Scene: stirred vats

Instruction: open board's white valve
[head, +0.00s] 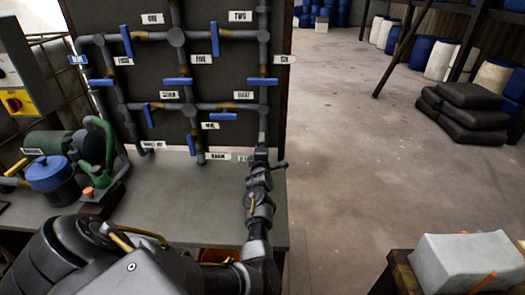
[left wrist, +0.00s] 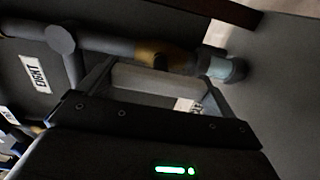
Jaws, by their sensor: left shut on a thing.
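My left gripper (head: 262,157) is at the lower right edge of the dark board, at the foot of the rightmost vertical pipe. In the left wrist view the left gripper (left wrist: 155,72) is shut on a pale grey-white bar, the white valve's handle (left wrist: 150,80), which lies across between its fingers. The handle sits beside a grey pipe with a brass-coloured section (left wrist: 160,55). In the head view the white valve is hidden by the gripper and too small to make out. My right gripper is in neither view.
The board (head: 210,70) carries grey pipes, white labels and several blue valve handles (head: 178,82). Below it is a grey bench (head: 190,200) with a blue pot (head: 52,173) and a green pump (head: 98,148). Open floor (head: 340,130) lies to the right; a grey block (head: 468,262) stands lower right.

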